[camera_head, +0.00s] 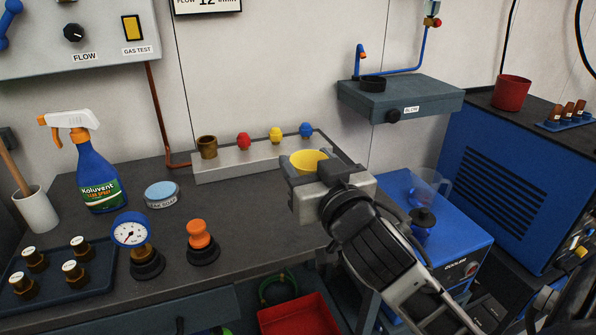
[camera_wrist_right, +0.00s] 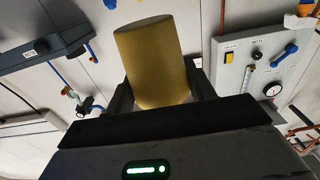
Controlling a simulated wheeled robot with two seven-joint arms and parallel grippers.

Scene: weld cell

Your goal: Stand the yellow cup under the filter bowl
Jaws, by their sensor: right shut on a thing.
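The yellow cup (camera_head: 309,157) is in my right gripper (camera_head: 311,168), above the right end of the bench. The jaws are shut on it, one finger on each side, and its open top shows in the head view. In the right wrist view the cup (camera_wrist_right: 152,62) sits between the two fingers (camera_wrist_right: 160,92). Beneath it the jaws and wrist hide part of the bench from the head view. I cannot make out the filter bowl for sure; a small wall fitting (camera_head: 432,20) at the top edge is cut off. My left gripper is not in view.
A grey wall shelf (camera_head: 420,98) carries a dark ring. A low rail (camera_head: 262,157) with coloured knobs and a brown cup (camera_head: 207,147) stands at the bench's back. A spray bottle (camera_head: 90,165), gauge (camera_head: 131,232) and orange-topped piece (camera_head: 201,238) stand left. A blue cooler (camera_head: 455,240) is right.

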